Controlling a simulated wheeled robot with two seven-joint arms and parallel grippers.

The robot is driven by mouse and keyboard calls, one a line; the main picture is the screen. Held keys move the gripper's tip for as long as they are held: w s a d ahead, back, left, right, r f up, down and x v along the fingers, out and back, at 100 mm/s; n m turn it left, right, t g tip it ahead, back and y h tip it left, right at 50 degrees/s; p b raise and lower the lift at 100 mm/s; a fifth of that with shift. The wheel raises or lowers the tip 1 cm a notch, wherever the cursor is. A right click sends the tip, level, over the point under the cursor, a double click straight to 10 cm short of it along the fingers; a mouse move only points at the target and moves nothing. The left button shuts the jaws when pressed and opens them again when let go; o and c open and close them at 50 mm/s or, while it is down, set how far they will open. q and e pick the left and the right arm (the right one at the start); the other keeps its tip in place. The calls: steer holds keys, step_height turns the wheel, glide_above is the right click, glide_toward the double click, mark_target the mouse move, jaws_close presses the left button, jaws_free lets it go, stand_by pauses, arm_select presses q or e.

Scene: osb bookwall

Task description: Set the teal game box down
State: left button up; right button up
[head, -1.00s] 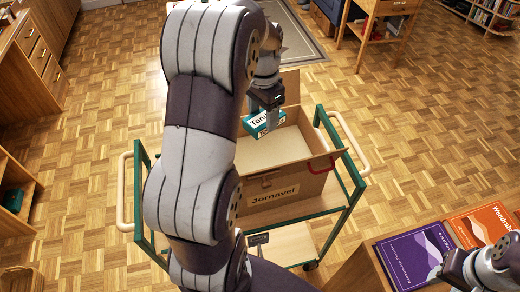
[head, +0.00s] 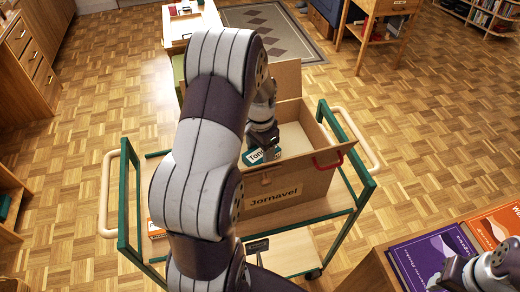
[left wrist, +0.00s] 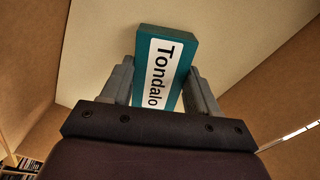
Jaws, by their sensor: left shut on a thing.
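The teal game box (head: 254,157), with a white label, is held by my left gripper (head: 266,150) inside the open cardboard box marked Jornavel (head: 290,190). In the left wrist view the teal game box (left wrist: 168,62) sits between the two fingers of my left gripper (left wrist: 158,88), its label reading Tondalo. The box's pale floor (left wrist: 100,45) shows behind it. I cannot tell whether the game box touches the floor. My right arm shows at the lower right edge of the head view, but its fingertips cannot be made out.
The cardboard box stands on a green-framed trolley (head: 365,190) with pale handles. A purple box (head: 430,258) and an orange box (head: 497,225) lie on a wooden surface at lower right. Cardboard walls rise close around my left gripper.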

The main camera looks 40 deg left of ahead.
mark_target(260, 153)
arm_select(q)
steer(key=shift+f, duration=0.2)
steer(key=o, duration=1.1)
steer(key=shift+o, duration=0.2)
step_height(260, 153, up, 12)
steer(key=p, duration=0.1)
steer(key=shift+r, duration=0.2)
